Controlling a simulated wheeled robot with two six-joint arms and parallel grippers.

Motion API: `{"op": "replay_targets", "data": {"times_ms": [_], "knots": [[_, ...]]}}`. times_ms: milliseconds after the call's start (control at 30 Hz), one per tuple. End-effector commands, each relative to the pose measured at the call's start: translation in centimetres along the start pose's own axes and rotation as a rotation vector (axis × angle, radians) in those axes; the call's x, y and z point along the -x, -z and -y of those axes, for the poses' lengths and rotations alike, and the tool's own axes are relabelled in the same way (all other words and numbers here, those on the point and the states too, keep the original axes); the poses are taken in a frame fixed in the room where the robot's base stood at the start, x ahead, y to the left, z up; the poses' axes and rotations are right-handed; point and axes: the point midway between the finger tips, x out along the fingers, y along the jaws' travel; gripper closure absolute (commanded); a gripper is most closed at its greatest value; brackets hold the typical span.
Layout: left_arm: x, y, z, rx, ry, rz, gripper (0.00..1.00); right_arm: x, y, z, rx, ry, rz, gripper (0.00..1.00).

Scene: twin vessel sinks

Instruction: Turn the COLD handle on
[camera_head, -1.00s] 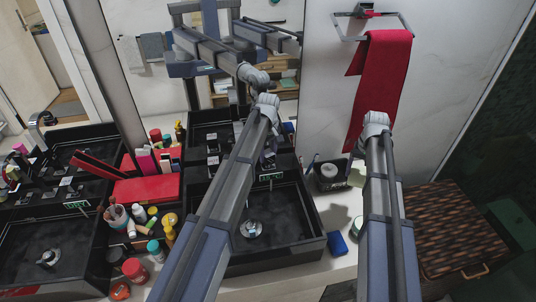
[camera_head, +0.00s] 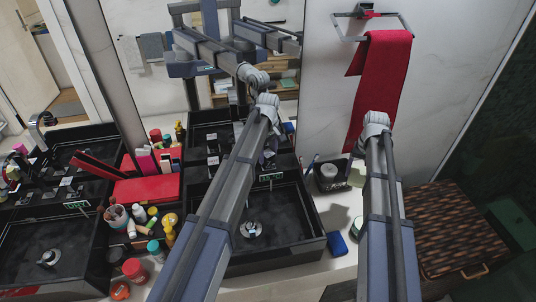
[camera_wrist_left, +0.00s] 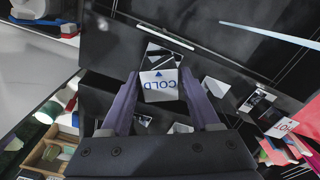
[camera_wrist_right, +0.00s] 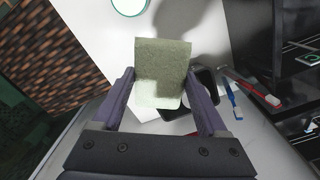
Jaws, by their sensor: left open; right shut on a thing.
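The COLD handle (camera_wrist_left: 159,85) shows in the left wrist view as a pale block with blue COLD lettering and a small arrow. My left gripper (camera_wrist_left: 159,76) is open, with one finger on each side of the handle. I cannot tell whether either finger touches it. In the head view my left forearm mostly hides that gripper and the handle. A HOT label (camera_wrist_left: 283,128) shows at the right of the left wrist view. My right gripper (camera_wrist_right: 159,76) is shut on a grey-green sponge (camera_wrist_right: 162,65), also seen in the head view (camera_head: 357,174).
The black right sink (camera_head: 315,246) lies below my left arm, and the black left sink (camera_head: 92,282) is at the left. Bottles and jars (camera_head: 134,268) crowd the counter between them. A blue block (camera_head: 337,244) lies right of the sink. A red towel (camera_head: 380,80) hangs on the wall.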

Motion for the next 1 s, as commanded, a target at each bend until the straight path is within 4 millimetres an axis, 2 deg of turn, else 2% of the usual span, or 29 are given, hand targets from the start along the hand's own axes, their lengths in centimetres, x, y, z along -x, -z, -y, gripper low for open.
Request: {"op": "replay_targets", "data": {"times_ms": [267, 800, 1000], "knots": [[2.4, 0.0, 0.0, 0.0, 0.0, 0.0, 0.38, 2.4, 0.0, 0.0, 0.0, 0.0, 0.0, 0.68], [10.5, 0.0, 0.0, 0.0, 0.0, 0.0, 0.38, 10.5, 0.0, 0.0, 0.0, 0.0, 0.0, 0.68], [11.9, 0.0, 0.0, 0.0, 0.0, 0.0, 0.38, 11.9, 0.0, 0.0, 0.0, 0.0, 0.0, 0.68]]}}
